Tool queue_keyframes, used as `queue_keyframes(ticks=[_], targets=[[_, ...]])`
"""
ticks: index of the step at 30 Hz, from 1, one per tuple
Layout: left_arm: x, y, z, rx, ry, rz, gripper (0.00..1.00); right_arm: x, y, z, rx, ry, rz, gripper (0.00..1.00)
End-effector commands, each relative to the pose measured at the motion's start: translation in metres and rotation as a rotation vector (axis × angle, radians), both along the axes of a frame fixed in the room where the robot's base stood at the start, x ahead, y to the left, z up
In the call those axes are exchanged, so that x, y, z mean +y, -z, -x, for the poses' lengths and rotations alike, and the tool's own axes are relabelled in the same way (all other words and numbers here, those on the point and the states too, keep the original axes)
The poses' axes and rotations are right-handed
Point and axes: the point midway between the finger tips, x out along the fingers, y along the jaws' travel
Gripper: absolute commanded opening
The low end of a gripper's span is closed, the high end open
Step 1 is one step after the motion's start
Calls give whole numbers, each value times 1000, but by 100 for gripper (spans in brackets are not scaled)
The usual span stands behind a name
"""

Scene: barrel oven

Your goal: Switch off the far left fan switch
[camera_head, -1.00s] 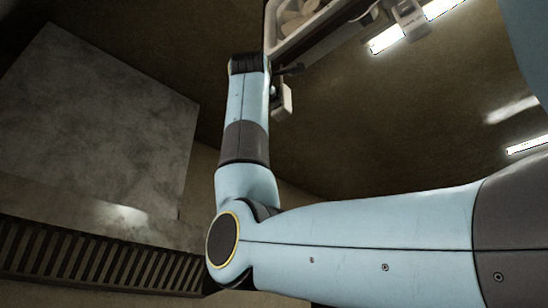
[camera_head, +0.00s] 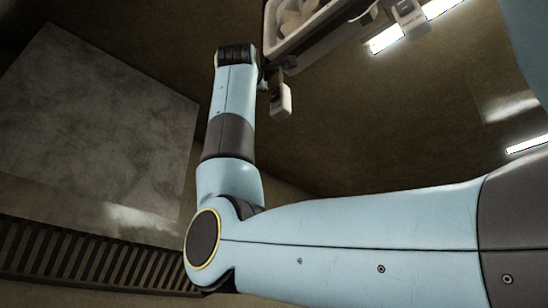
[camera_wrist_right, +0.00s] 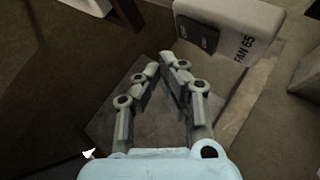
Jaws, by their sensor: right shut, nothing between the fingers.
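A white switch box marked "FAN 65" (camera_wrist_right: 245,22) shows at the top of the right wrist view, with a dark rocker (camera_wrist_right: 197,33) on its left end. My right gripper (camera_wrist_right: 159,66) is shut with its fingertips close together and nothing between them. The fingertips lie just below and left of the rocker; I cannot tell whether they touch it. In the head view a pale box (camera_head: 281,100) hangs just right of my right wrist. My right fingers are mostly hidden there. My left gripper is not in view.
A pale tray (camera_head: 268,45) with rounded lumps is at the top of the head view. Another pale box (camera_head: 409,16) is to its right by a bright light strip. A grey panel (camera_head: 95,110) and a slatted grille (camera_head: 90,262) are at the left.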

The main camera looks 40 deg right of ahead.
Motion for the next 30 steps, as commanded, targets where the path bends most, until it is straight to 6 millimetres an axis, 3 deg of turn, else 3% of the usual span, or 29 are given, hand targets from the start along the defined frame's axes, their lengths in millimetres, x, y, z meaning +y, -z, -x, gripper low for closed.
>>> queue_keyframes(ticks=[12, 30], targets=[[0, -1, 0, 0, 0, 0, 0, 36, 5, 3, 1, -1, 0, 0], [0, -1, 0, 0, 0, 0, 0, 36, 5, 3, 0, 0, 0, 0]])
